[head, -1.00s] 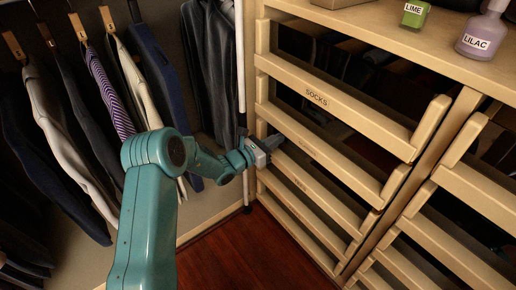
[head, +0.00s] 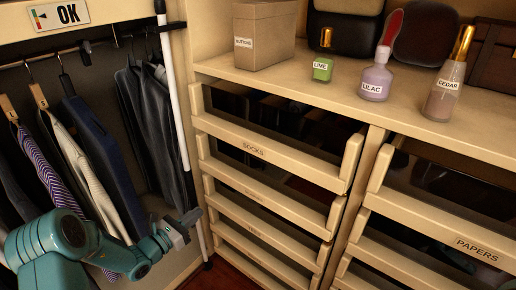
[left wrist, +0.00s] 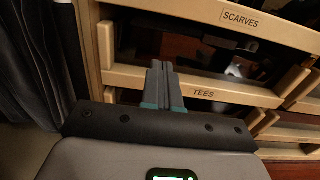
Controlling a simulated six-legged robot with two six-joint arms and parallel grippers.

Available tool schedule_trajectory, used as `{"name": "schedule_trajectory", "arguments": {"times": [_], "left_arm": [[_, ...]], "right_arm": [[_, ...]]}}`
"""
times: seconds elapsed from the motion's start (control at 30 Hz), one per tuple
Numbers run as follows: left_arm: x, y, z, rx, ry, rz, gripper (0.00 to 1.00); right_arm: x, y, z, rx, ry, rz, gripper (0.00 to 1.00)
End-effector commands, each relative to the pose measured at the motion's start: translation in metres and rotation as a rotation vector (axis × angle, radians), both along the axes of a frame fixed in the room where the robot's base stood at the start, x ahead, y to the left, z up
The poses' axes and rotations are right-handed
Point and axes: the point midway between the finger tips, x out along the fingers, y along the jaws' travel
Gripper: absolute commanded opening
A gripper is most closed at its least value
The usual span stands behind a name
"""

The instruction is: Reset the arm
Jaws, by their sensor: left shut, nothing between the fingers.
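My left arm comes in from the lower left of the head view. Its gripper (head: 186,222) is in front of the left edge of the drawer stack, near the white pole. In the left wrist view the two grey fingers (left wrist: 163,82) lie together, shut with nothing between them. Behind them are drawers labelled SCARVES (left wrist: 215,22) and TEES (left wrist: 232,93). I cannot tell whether the fingertips touch a drawer front. My right gripper is not in view.
The SOCKS drawer (head: 262,155) is in the left stack, the PAPERS drawer (head: 462,240) at right. A box (head: 264,45), LIME bottle (head: 322,72), LILAC bottle (head: 374,85) and CEDAR bottle (head: 444,95) stand on the counter. Clothes (head: 95,135) hang at left beside a white pole (head: 175,110).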

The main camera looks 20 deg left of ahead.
Motion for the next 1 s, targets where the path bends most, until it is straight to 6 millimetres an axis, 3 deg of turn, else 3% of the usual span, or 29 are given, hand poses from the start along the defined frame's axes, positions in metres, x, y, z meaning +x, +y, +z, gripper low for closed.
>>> {"name": "schedule_trajectory", "arguments": {"times": [0.13, 0.27, 0.4, 0.47, 0.53, 0.6, 0.7, 0.8, 1.0], "left_arm": [[-0.004, -0.016, -0.009, 0.016, 0.033, -0.05, 0.0], [-0.027, -0.077, -0.045, 0.098, 0.164, -0.255, 0.0], [-0.093, -0.159, -0.1, 0.298, 0.337, -0.614, 0.0], [-0.13, -0.185, -0.122, 0.421, 0.391, -0.787, 0.0], [-0.18, -0.207, -0.147, 0.603, 0.422, -1.013, 0.0], [-0.225, -0.214, -0.169, 0.824, 0.402, -1.235, 0.0], [-0.263, -0.212, -0.189, 1.116, 0.287, -1.468, 0.0], [-0.277, -0.21, -0.198, 1.355, 0.114, -1.612, 0.0], [-0.278, -0.227, -0.2, 1.704, -0.317, -1.719, 0.0]], "right_arm": [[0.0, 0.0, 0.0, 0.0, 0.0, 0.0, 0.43], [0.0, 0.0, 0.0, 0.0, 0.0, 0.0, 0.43], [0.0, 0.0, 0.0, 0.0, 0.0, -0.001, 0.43], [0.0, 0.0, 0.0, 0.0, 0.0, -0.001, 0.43], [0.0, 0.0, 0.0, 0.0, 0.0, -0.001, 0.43], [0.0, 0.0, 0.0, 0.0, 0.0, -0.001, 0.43], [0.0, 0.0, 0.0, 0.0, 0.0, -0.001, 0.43], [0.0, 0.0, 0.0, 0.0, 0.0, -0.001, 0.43], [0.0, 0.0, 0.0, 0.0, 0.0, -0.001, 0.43]]}}
